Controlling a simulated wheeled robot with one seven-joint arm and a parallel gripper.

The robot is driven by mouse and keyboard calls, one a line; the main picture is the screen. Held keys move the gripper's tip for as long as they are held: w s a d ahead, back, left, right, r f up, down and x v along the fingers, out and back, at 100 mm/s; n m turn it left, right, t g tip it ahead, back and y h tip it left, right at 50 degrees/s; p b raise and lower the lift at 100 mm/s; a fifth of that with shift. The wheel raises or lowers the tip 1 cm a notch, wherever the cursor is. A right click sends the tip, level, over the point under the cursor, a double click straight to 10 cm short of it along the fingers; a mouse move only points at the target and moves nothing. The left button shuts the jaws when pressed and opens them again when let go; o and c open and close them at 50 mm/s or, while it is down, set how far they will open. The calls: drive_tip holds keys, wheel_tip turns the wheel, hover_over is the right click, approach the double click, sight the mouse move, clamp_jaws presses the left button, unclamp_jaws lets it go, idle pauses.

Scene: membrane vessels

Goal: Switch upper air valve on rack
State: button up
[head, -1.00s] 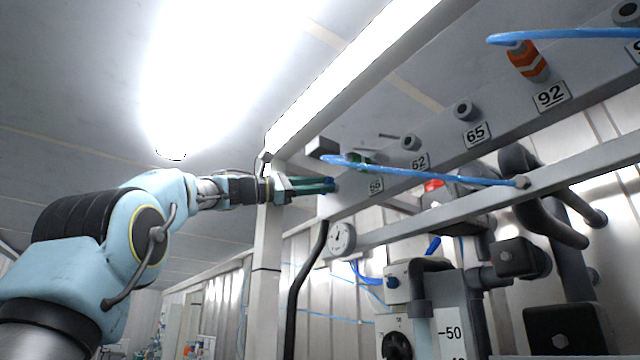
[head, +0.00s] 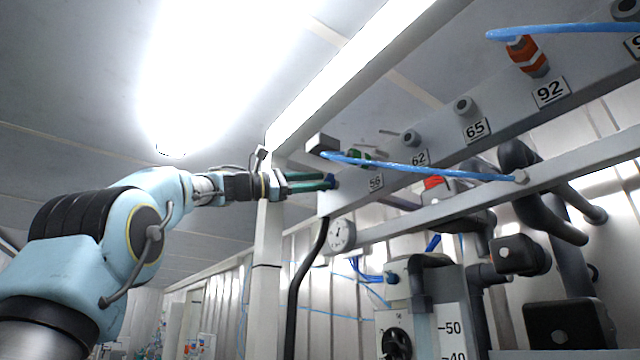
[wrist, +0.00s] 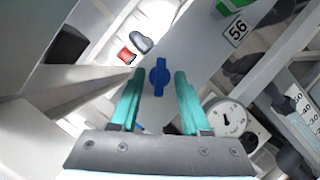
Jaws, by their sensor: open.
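The blue valve handle (wrist: 159,77) sits on the grey rack panel (wrist: 196,48) in the wrist view, near the panel's end and close to the 56 label. My gripper (wrist: 158,100) is open, with one teal finger on each side of the blue handle and a gap showing on both sides. In the head view my gripper (head: 330,181) reaches the left end of the panel (head: 345,200). There the blue handle (head: 330,180) shows only as a small patch at the fingertips, mostly hidden by them.
A round gauge (head: 341,235) hangs just below the panel end. A blue hose (head: 420,170) runs in front of the panel, right of my gripper. A white upright post (head: 268,255) stands close beside my gripper. A black hose (head: 305,285) hangs below.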

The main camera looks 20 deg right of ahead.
drive_tip(key=b+v, duration=0.3)
drive_tip(key=v, duration=0.6)
drive_tip(key=shift+a+b, duration=0.3)
drive_tip(key=shift+o, duration=0.2)
drive_tip(key=shift+f, duration=0.15)
